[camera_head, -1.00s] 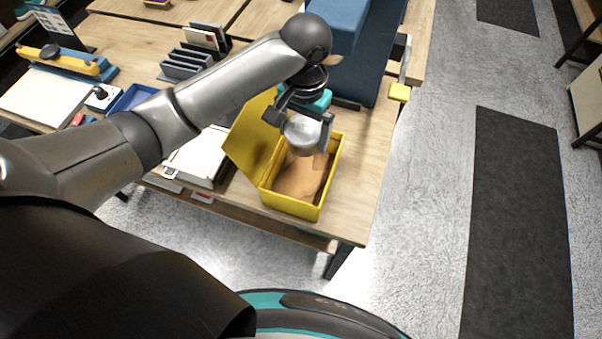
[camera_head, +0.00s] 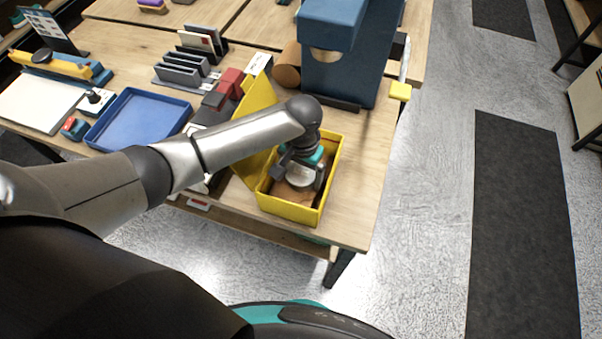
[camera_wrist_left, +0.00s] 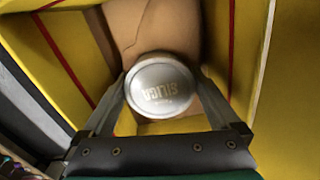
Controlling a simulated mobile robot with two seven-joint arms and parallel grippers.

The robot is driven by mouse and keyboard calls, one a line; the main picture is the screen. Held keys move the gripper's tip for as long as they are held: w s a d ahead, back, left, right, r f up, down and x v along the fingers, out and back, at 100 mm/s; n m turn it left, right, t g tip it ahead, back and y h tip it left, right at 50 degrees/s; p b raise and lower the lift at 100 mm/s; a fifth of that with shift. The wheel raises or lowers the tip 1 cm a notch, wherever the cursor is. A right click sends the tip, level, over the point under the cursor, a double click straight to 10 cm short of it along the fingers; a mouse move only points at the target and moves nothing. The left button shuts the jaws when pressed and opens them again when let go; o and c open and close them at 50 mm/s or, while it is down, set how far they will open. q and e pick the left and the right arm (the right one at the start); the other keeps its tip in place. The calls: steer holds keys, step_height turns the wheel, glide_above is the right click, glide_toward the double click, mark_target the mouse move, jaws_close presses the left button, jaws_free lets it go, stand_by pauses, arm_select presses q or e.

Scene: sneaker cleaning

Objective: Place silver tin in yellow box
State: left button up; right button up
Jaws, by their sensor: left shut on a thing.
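The yellow box (camera_head: 288,209) stands open near the table's front right corner, its lid raised on the left. Its yellow wall also shows in the left wrist view (camera_wrist_left: 285,110). My left gripper (camera_head: 299,182) is down inside the box and shut on the silver tin (camera_head: 299,177). In the left wrist view the round tin (camera_wrist_left: 160,84) sits between the two fingers, its lettered lid facing the camera. Brown paper (camera_wrist_left: 150,28) lies in the box beside the tin. I cannot tell whether the tin touches the bottom. My right gripper is not in view.
A blue tray (camera_head: 140,122), grey racks (camera_head: 185,70) and a red block (camera_head: 230,82) are on the table to the left. A tall blue dispenser (camera_head: 345,60) stands behind the box. Bare tabletop (camera_head: 375,150) lies right of the box.

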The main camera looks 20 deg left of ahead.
mark_target(302, 172)
arm_select(q)
steer(key=o, duration=1)
steer(key=shift+f, duration=0.1)
steer(key=shift+o, duration=0.2)
step_height(302, 172, up, 12)
steer(key=p, duration=0.2)
steer(key=shift+r+p, duration=0.2)
steer(key=shift+p, duration=0.1)
steer(key=shift+d, duration=0.1)
